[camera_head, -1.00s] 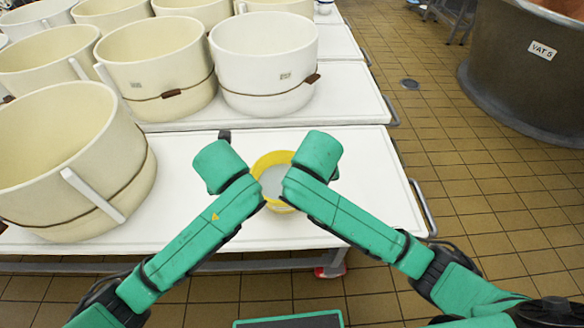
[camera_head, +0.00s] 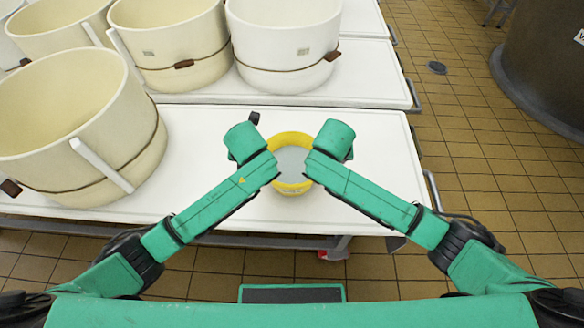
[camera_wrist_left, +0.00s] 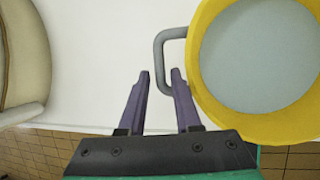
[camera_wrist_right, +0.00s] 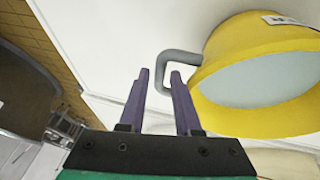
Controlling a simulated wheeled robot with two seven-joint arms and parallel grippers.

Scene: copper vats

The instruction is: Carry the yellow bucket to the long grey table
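The yellow bucket (camera_head: 290,138), with a pale grey inside, stands near the front edge of a white-topped table, between my two wrists. In the left wrist view, my left gripper (camera_wrist_left: 161,73) is open, with one grey side handle (camera_wrist_left: 160,52) of the bucket between its fingertips. In the right wrist view, my right gripper (camera_wrist_right: 160,74) is open, with the other grey handle (camera_wrist_right: 180,55) between its fingertips. I cannot tell whether the fingers touch the handles. My wrists hide both grippers in the head view. I cannot make out a long grey table.
A large cream tub (camera_head: 60,120) stands left of the bucket on the same white table (camera_head: 210,135). More tubs (camera_head: 285,45) stand on the white table behind. A dark vat (camera_head: 545,75) is at the right. Tiled floor (camera_head: 470,170) at the right is mostly clear.

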